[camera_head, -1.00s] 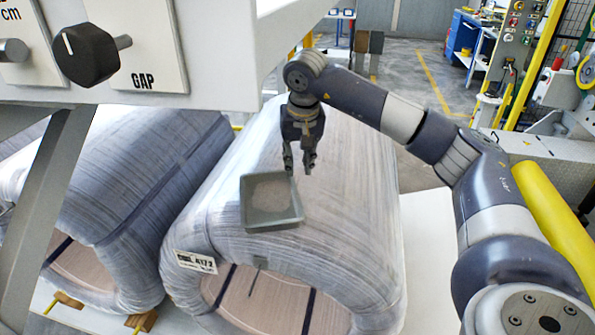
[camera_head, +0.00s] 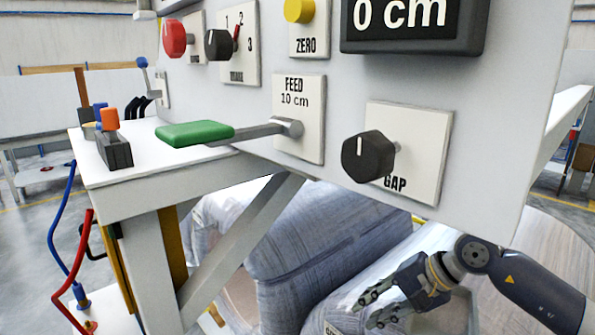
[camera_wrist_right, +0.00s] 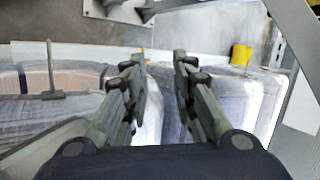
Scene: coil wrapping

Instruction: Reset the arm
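My right arm comes in from the lower right of the head view. Its dark gripper (camera_head: 369,309) points left, in front of the wrapped coils and below the machine panel. In the right wrist view its two fingers (camera_wrist_right: 160,62) are apart with nothing between them, so it is open and empty. Wrapped coils (camera_wrist_right: 238,95) lie beyond the fingertips there. My left gripper is in neither view.
The white machine panel (camera_head: 440,185) carries a black GAP knob (camera_head: 367,157), a green-handled FEED lever (camera_head: 195,133) and other knobs. It overhangs a wrapped coil (camera_head: 310,245). A grey tray (camera_head: 455,318) is partly hidden behind my right gripper.

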